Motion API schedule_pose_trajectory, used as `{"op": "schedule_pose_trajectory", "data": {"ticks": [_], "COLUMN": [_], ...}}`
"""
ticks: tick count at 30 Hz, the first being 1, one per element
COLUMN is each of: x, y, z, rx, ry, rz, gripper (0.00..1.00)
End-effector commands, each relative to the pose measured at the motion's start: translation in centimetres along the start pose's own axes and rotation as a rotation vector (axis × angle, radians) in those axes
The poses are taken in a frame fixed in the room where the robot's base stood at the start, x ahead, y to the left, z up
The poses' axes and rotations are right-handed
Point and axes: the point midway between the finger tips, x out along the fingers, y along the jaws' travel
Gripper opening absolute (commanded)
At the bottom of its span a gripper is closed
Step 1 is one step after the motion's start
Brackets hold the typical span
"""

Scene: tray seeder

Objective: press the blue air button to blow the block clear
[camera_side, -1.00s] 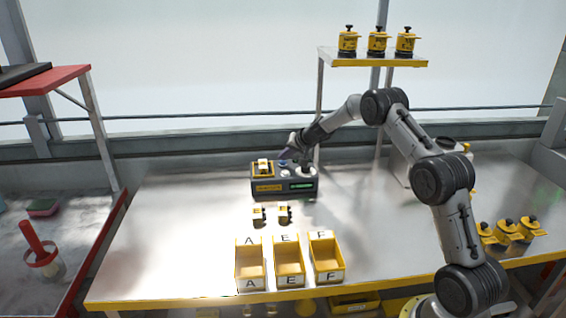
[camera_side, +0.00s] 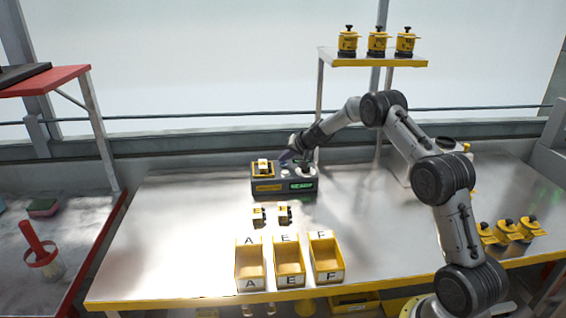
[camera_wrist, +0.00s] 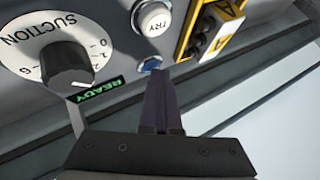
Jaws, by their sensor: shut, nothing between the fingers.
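The seeder unit (camera_side: 272,189) is a dark grey box on the table, with a lit green display (camera_side: 302,185). In the wrist view the display (camera_wrist: 96,90) reads READY. The blue air button (camera_wrist: 150,64) shows at the tip of my gripper (camera_wrist: 158,76), partly hidden by it; I cannot tell whether they touch. My gripper is shut and empty, and in the side view it (camera_side: 287,160) is over the unit's top.
A white TRY button (camera_wrist: 153,18) and a SUCTION dial (camera_wrist: 66,63) lie close to my fingers. Two small blocks (camera_side: 284,214) stand in front of the unit. Bins A, E and F (camera_side: 250,284) are nearer the front edge. The table's left part is clear.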

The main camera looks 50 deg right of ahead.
Motion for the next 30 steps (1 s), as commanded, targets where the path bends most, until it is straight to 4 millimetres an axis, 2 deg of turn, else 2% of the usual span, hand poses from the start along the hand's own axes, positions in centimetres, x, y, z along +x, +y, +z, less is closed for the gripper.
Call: {"op": "schedule_pose_trajectory", "data": {"ticks": [5,30], "x": [0.1,-1.7], "y": [0.1,-1.2], "z": [0.2,-1.1], "rx": [0.001,0.001], "ry": [-0.005,-0.001], "rz": [0.002,-0.001], "gripper": [0.0,0.0]}}
